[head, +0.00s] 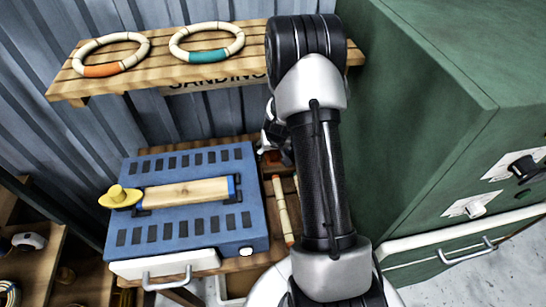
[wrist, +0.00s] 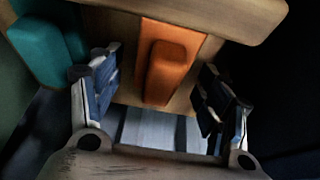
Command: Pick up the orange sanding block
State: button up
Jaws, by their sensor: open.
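The orange sanding block (wrist: 168,72) shows in the wrist view, a raised orange piece on a wider orange patch over a wooden surface. My gripper (wrist: 158,66) is open, with one finger to the left of the block and one to the right. Neither finger appears to touch it; how far away the block is, I cannot tell. In the head view my gripper (head: 277,140) is small and partly hidden by my own arm, and the block cannot be made out clearly there.
A teal block (wrist: 45,50) lies left of the orange one. A shelf (head: 160,72) with two rings hangs above. A blue slotted box (head: 215,218) with a wooden bar stands on the bench, with pale rods (head: 282,210) beside it. A green cabinet (head: 430,110) stands right.

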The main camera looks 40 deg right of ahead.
jog(key=shift+s+r, duration=0.15)
jog(key=shift+r, duration=0.05)
jog(key=shift+c, duration=0.2)
jog(key=c, duration=1.2)
jog(key=shift+o, duration=0.2)
jog(key=shift+r, duration=0.1)
